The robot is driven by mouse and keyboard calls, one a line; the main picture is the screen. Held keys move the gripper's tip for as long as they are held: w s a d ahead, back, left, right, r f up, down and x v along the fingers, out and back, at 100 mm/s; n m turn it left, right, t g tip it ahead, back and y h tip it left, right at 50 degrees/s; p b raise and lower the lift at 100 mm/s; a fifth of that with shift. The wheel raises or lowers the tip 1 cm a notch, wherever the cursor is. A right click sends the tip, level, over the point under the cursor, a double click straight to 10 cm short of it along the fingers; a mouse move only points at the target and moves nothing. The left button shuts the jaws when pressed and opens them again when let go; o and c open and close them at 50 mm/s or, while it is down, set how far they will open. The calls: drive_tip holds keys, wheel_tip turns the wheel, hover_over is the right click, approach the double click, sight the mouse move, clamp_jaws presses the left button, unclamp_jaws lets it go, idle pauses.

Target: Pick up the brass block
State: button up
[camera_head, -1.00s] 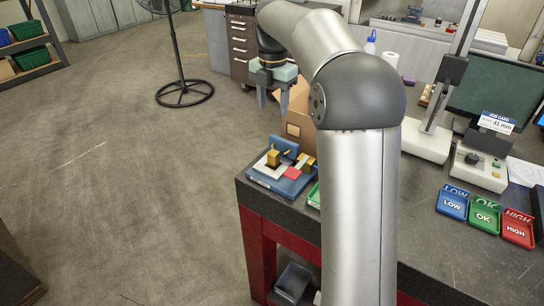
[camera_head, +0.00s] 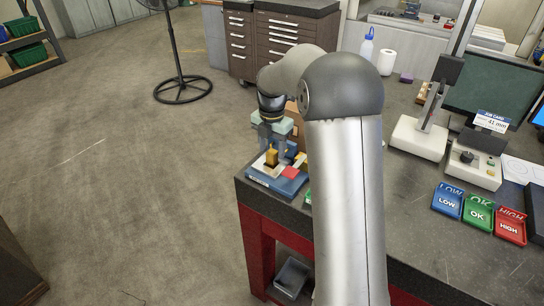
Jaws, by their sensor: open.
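The brass block (camera_head: 271,157) stands upright on a white square of a blue mould base (camera_head: 287,185) at the table's left corner. My gripper (camera_head: 275,148) is open, with its fingers pointing down at the block. One finger shows just left of the block's top and the other to its right. I cannot tell whether the fingers touch it. The back of the base is partly hidden by my gripper.
Blue LOW (camera_head: 448,203), green OK (camera_head: 480,214) and red HIGH (camera_head: 510,228) trays sit at the right of the table (camera_head: 420,262). A gauge stand (camera_head: 420,137) and a control box (camera_head: 474,170) stand behind them. The table between the arm and trays is clear.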

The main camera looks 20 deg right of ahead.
drive_tip(key=shift+f, duration=1.4)
clamp_jaws()
drive_tip(key=shift+r, duration=0.15)
